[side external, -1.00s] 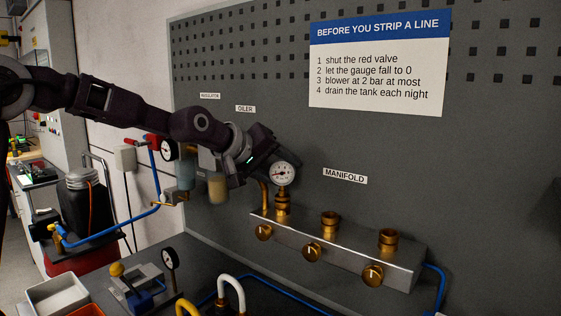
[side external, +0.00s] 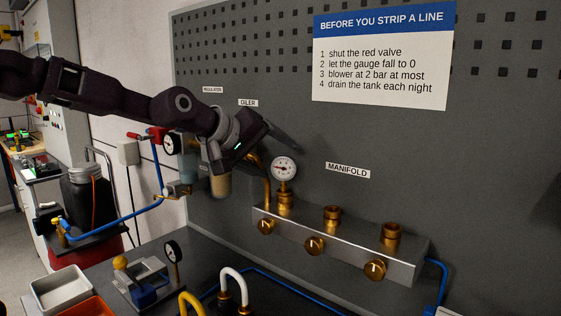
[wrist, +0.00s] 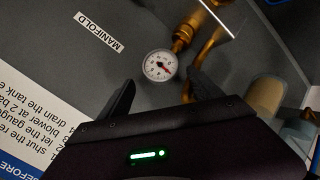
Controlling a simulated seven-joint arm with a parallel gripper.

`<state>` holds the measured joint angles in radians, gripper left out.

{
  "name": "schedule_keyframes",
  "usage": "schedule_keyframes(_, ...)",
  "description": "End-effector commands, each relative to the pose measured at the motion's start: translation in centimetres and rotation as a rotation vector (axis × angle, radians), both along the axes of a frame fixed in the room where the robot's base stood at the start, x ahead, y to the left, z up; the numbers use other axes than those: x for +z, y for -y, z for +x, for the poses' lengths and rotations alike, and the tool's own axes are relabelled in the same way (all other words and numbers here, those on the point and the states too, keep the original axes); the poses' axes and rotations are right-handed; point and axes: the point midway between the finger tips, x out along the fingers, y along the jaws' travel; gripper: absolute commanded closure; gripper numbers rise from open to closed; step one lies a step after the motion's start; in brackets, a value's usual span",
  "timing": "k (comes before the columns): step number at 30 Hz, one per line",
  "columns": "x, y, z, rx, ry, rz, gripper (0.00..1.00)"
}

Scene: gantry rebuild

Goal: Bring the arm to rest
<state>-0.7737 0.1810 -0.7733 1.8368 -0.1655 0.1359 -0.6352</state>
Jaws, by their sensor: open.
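My gripper (side external: 278,152) is at the pegboard panel, just above and left of a round white gauge (side external: 284,168). In the wrist view its two dark fingers (wrist: 160,80) stand apart with nothing held between them, and the gauge (wrist: 160,65) shows beyond the gap. The gauge stands upright on a brass fitting at the left end of the silver manifold block (side external: 345,250). My arm reaches in from the left, roughly level and sloping down to the wrist.
A brass pipe (side external: 266,190) rises beside the gauge. The oiler bowl (side external: 221,185) hangs close below my wrist. Brass knobs (side external: 314,246) and open ports line the manifold. White and yellow hose loops and a small gauge stand (side external: 173,252) sit on the bench. The panel right of the manifold label is clear.

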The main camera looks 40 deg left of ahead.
Motion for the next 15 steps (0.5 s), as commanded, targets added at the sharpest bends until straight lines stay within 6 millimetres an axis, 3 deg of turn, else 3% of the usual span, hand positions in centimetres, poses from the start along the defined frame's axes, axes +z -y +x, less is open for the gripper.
schedule_keyframes(3, 0.6, -0.2, -1.1, 0.003, 0.0, 0.005, 0.26)
schedule_keyframes(9, 4.8, 0.1, -1.0, -0.004, 0.004, 0.007, 0.26)
schedule_keyframes(15, 7.2, 0.1, -1.0, -0.004, 0.001, 0.004, 0.26)
